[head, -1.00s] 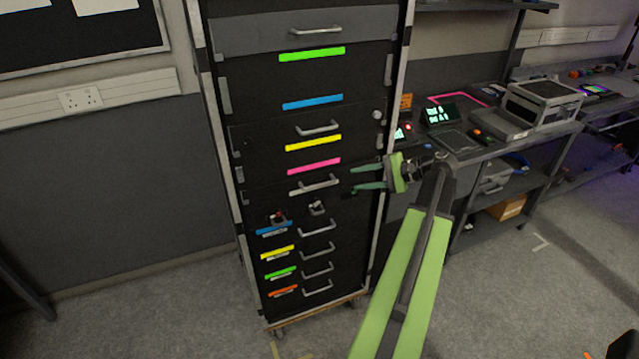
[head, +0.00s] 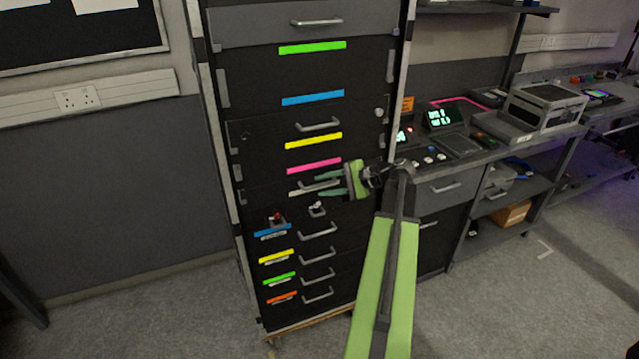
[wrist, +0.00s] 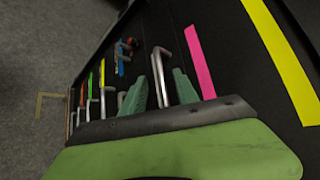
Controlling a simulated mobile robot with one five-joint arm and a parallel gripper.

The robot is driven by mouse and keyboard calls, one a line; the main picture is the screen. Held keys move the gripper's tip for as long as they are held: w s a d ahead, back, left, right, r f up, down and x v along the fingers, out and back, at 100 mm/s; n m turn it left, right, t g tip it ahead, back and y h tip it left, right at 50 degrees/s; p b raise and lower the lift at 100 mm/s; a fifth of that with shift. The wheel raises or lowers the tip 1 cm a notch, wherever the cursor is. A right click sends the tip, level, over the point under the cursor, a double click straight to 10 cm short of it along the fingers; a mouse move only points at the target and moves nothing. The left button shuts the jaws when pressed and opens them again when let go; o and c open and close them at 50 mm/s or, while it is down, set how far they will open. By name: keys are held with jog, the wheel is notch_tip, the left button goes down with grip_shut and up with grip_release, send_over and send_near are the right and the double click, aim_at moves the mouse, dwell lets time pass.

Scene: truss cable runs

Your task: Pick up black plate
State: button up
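I see no separate plate that I can name with certainty. Black panels (head: 310,75) and drawer fronts fill the tall rack in the head view. My green gripper (head: 322,185) is in front of the rack, its two fingers apart and pointing left at a grey handle (head: 305,188) below the pink strip. In the wrist view my gripper (wrist: 160,82) is open, with that handle (wrist: 178,72) showing between its fingers. I cannot tell whether the fingers touch it. The fingers cover part of the handle in the head view.
Small drawers with grey handles (head: 318,273) and coloured strips lie below. A workbench with devices (head: 445,118) stands to the right. The floor (head: 150,315) at left is clear.

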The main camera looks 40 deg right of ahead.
jog(key=shift+s, duration=0.1)
grip_shut()
dwell(1.2)
